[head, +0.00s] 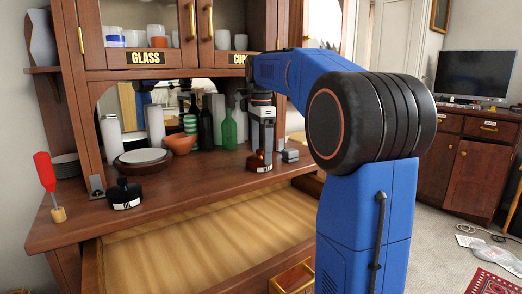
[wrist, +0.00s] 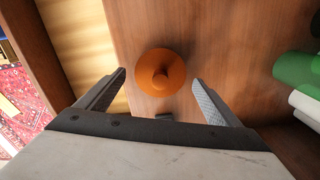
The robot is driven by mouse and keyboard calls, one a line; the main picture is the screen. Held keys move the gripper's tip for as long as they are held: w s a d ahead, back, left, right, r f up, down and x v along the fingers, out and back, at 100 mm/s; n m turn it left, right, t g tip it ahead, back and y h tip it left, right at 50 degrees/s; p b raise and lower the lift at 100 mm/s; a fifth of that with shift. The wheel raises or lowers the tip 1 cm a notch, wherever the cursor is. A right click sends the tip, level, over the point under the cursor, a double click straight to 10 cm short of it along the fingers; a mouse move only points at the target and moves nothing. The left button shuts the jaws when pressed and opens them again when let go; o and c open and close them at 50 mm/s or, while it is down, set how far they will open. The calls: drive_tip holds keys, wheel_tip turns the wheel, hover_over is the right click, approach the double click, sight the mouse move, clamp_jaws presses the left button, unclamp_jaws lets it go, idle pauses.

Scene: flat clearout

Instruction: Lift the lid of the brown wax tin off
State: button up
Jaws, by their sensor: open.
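The brown wax tin (head: 260,168) stands on the wooden counter in the head view, directly below my gripper (head: 261,150). It looks dark with a pale label, and its upper part is partly covered by the gripper. In the wrist view its round orange-brown lid (wrist: 160,54) shows from above, with a knob (wrist: 160,78) in the middle. The lid appears to be on the tin. My gripper (wrist: 159,77) is open and empty, with one finger on each side of the knob in the picture. I cannot tell the height gap.
A black labelled tin (head: 124,194) sits farther left. A small grey object (head: 290,155) lies right of the tin. An open drawer (head: 190,240) juts out in front.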

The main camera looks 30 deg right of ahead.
drive_tip(key=c, duration=1.3)
drive_tip(key=shift+r, duration=0.15)
drive_tip(key=shift+r, duration=0.65)
drive_tip(key=shift+r, duration=2)
